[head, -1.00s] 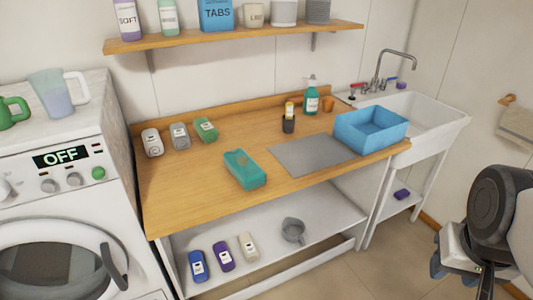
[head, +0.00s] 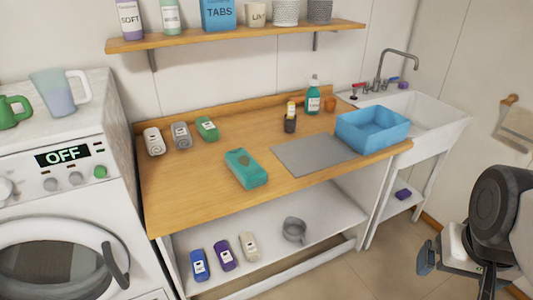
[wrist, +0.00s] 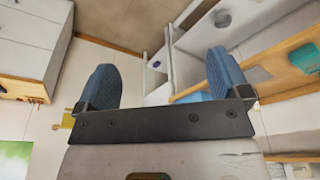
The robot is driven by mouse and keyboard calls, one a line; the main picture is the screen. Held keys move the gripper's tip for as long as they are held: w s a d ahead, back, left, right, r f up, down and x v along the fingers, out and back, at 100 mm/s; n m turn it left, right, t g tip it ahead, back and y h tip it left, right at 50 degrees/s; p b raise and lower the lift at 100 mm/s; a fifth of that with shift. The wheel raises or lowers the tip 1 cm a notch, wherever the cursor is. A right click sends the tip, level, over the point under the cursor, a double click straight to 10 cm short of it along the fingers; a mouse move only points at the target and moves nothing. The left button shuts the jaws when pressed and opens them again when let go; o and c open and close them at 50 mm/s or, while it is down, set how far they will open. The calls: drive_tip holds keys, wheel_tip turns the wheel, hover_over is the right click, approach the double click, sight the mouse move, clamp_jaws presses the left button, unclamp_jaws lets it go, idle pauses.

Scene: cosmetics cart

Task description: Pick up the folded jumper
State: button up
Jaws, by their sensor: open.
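The folded jumper appears to be the teal folded bundle (head: 246,168) with a brownish patch on top, lying on the wooden worktop left of the grey mat. A teal item at the right edge of the wrist view (wrist: 305,57) looks like the same bundle. My gripper (wrist: 166,78) is open, its two blue fingers wide apart with nothing between them. In the head view, my gripper is at the lower right, in front of the worktop and well away from the bundle; one blue finger shows clearly there.
A wall shelf (head: 230,37) hangs above. The worktop's front left is clear.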

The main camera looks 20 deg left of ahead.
sight(257, 179)
drive_tip(key=shift+o, duration=0.2)
drive_tip(key=w+a+f+n+t+y, duration=0.1)
drive_tip(key=w+a+f+t, duration=0.1)
drive_tip(key=w+a, duration=0.45)
drive_tip(key=w+a+f+n+t, duration=0.2)
drive_tip(key=w+a, duration=0.1)
drive_tip(key=w, duration=0.6)
drive_tip(key=w+a+f+n+t+y, duration=0.1)
drive_tip(key=w+a+f, duration=0.1)
drive_tip(key=w+a, duration=0.45)
drive_tip(key=w+a+f+n+y, duration=0.2)
drive_tip(key=a+f+y, duration=0.1)
drive_tip(key=a, duration=0.6)
drive_tip(key=w+a+f+n+y, duration=0.2)
drive_tip(key=a+f, duration=0.2)
drive_tip(key=a, duration=0.4)
drive_tip(key=w+a+f+n+t+y, duration=0.1)
drive_tip(key=w+a+f+n+y, duration=0.1)
drive_tip(key=a, duration=0.7)
drive_tip(key=shift+w+a+f+y, duration=0.1)
drive_tip(key=shift+w+f+y, duration=0.15)
drive_tip(key=shift+f, duration=0.2)
drive_tip(key=shift+w+a+f+y, duration=0.1)
drive_tip(key=shift+f+y, duration=0.2)
drive_tip(key=shift+f, duration=0.15)
drive_tip(key=shift+w+a+f+y, duration=0.1)
drive_tip(key=shift+w+f+y, duration=0.15)
drive_tip(key=shift+f, duration=0.2)
drive_tip(key=shift+x, duration=1.25)
